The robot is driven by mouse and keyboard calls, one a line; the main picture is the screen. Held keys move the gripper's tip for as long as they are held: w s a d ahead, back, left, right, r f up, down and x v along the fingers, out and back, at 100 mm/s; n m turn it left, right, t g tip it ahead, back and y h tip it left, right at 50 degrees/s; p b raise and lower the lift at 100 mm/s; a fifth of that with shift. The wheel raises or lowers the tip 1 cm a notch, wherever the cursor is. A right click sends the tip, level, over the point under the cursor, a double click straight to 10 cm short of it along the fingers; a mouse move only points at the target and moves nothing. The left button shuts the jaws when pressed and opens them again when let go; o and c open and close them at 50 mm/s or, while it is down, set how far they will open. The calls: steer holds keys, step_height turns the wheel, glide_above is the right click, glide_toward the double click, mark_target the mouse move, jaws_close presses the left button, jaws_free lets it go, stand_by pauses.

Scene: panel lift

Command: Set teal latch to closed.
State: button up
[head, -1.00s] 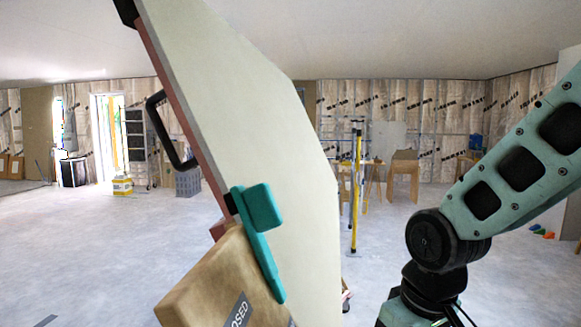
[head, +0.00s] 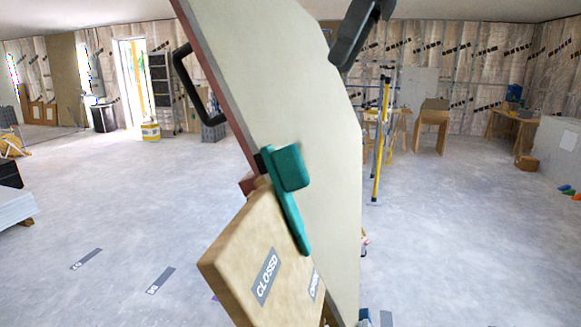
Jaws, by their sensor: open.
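The teal latch (head: 290,200) is a bar with a block-shaped upper end, set along the left part of a tall pale panel (head: 290,90). It tilts, its upper end to the left and its lower end to the right, beside a tan block (head: 235,260). The block bears a "CLOSED" label (head: 265,276) and a second label (head: 314,286), hard to read. A dark finger-like part, which looks like my gripper (head: 350,45), shows at the top right of the panel. It is apart from the latch, above and right of it, partly cut off by the frame.
A black handle (head: 190,85) stands out from the panel's left edge. A yellow-legged stand (head: 381,140) and wooden tables (head: 432,128) are behind, to the right. White sheets (head: 12,205) lie at the far left. The floor on both sides of the panel is largely clear.

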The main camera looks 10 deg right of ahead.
mark_target(298, 151)
steer(key=p+x, duration=0.3)
steer(key=x, duration=1.4)
steer(key=shift+w+f, duration=0.1)
jaws_close()
